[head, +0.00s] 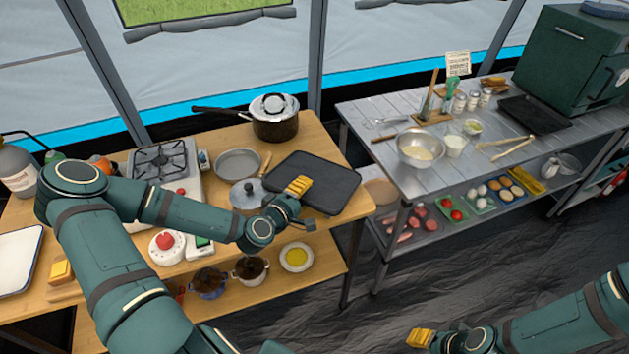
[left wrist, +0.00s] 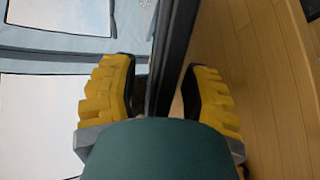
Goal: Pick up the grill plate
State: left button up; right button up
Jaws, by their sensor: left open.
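The grill plate (head: 322,178) is a flat black rectangle with a raised rim, lying on the wooden table at its right end. My left gripper (head: 299,187) is at the plate's near left side, its yellow fingertips overlapping the plate in the head view. In the left wrist view the yellow fingers (left wrist: 158,95) are apart, and the plate's dark edge (left wrist: 177,50) shows edge-on between them. Contact cannot be made out. My right gripper (head: 421,338) is low at the bottom right, away from the plate; its opening cannot be judged.
A lidded pot (head: 274,118) stands behind the plate. A metal table (head: 385,112) with a bowl (head: 421,150) stands right, across a gap.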

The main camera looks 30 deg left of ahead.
pick_arm(q)
jog(key=shift+x, duration=0.85)
jog(key=shift+o, duration=0.3)
grip_shut()
jog(key=shift+r, duration=0.1)
